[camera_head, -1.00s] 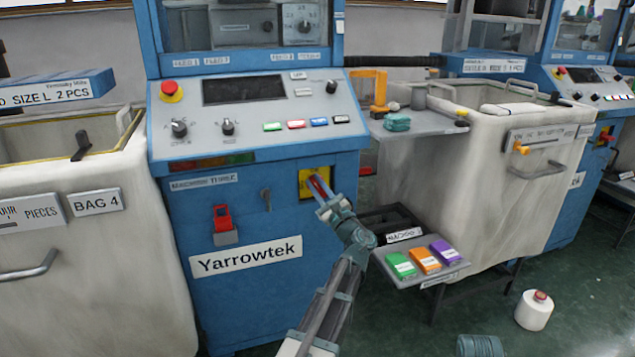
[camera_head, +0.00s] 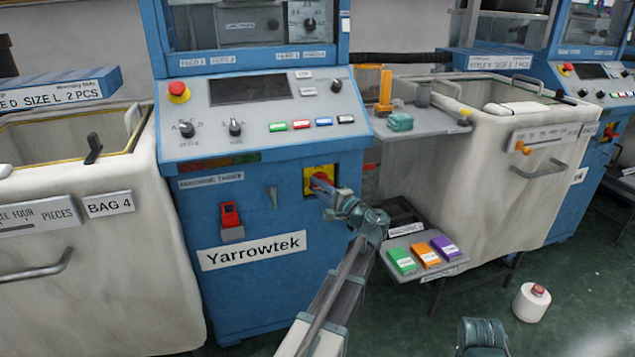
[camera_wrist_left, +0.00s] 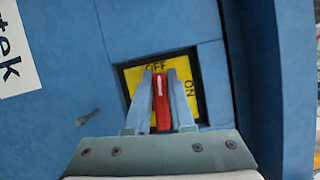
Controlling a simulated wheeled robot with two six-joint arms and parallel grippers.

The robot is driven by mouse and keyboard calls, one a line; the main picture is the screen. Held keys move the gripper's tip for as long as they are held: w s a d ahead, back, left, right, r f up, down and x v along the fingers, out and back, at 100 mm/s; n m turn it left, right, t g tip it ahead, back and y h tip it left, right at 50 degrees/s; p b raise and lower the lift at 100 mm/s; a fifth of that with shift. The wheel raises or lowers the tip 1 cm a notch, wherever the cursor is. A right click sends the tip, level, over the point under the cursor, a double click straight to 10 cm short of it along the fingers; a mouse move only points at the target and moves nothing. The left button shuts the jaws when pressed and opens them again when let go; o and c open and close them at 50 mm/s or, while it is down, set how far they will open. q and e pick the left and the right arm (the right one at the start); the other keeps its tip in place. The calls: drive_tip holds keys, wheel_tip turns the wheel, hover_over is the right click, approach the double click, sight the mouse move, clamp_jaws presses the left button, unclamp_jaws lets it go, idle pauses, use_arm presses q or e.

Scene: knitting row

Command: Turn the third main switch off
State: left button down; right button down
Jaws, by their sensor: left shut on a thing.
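The third machine, labelled MACHINE THREE, has a main switch with a red handle (camera_head: 321,179) on a yellow plate (camera_head: 310,186) at the right of its blue front. My left gripper (camera_head: 327,187) is at this switch, shut on the handle. In the left wrist view the two fingers lie on either side of the red handle (camera_wrist_left: 161,103), and its white mark lines up with the word OFF on the yellow plate (camera_wrist_left: 184,70). The word ON is to the right. My fingers partly hide the plate.
A red lever (camera_head: 229,215) is on the front left of the switch. A small shelf (camera_head: 400,273) with green, orange and purple boxes is right of my left arm. A white cone (camera_head: 531,303) stands on the floor at right.

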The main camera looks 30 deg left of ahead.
use_arm(q)
drive_tip(key=shift+w+n+p, duration=0.3)
drive_tip(key=shift+w+n, duration=0.1)
drive_tip(key=shift+n, duration=0.1)
idle(0.4)
drive_tip(key=c, duration=1)
unclamp_jaws()
drive_tip(key=shift+o, duration=1.1)
drive_tip(key=shift+w+f, duration=0.1)
drive_tip(key=shift+f, duration=0.05)
drive_tip(key=shift+s+d+n, duration=0.1)
drive_tip(key=shift+s+n, duration=0.15)
drive_tip(key=shift+n, duration=0.05)
drive_tip(key=shift+s+d, duration=0.1)
drive_tip(key=shift+d, duration=0.1)
drive_tip(key=v, duration=1.3)
drive_tip(key=shift+r, duration=0.3)
